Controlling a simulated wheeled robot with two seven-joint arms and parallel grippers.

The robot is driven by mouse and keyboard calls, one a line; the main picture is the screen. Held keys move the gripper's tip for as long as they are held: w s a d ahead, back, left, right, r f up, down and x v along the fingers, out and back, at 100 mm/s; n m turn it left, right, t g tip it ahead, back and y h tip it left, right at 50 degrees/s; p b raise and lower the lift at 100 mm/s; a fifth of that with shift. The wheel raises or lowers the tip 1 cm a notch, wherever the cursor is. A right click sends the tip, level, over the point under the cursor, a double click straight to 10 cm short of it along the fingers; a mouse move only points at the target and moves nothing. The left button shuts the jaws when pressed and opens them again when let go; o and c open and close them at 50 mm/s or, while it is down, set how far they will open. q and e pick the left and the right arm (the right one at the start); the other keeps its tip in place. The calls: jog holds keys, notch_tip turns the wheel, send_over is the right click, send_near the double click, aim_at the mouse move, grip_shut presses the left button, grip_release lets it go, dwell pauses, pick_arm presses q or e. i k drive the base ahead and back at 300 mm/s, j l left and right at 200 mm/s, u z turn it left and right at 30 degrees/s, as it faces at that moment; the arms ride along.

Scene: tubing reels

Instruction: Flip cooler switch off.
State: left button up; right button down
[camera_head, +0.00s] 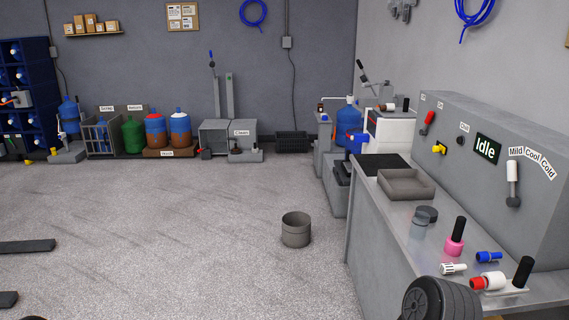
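A grey machine cabinet (540,130) stands on the right-hand bench with its controls facing left. A red-handled lever (428,121) is at its far end, the handle tilted up, with small labels above that I cannot read. A white-handled lever (512,172) points up under the labels Mild, Cool and Cold (531,157), nearest Mild. A black display (487,148) reads Idle. Which lever is the cooler switch is not readable from here. Neither of my grippers shows clearly.
A yellow knob (439,149) sits beside the display. On the bench are a grey tray (405,186), a pink-based black-handled tool (455,240) and several fittings. A bucket (296,229) stands on open floor.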

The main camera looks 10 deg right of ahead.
aim_at(429, 119)
jog(key=i+z, duration=0.1)
jog(key=i, duration=0.5)
jog(key=i+j, duration=0.1)
jog(key=i, duration=0.5)
jog(key=i+j+z, duration=0.15)
jog(key=i, duration=0.4)
jog(key=i+j, duration=0.1)
jog(key=i, duration=0.5)
jog(key=i+l+z, duration=0.15)
jog(key=i+z, duration=0.95)
jog(key=u, duration=0.6)
jog(key=j, duration=0.1)
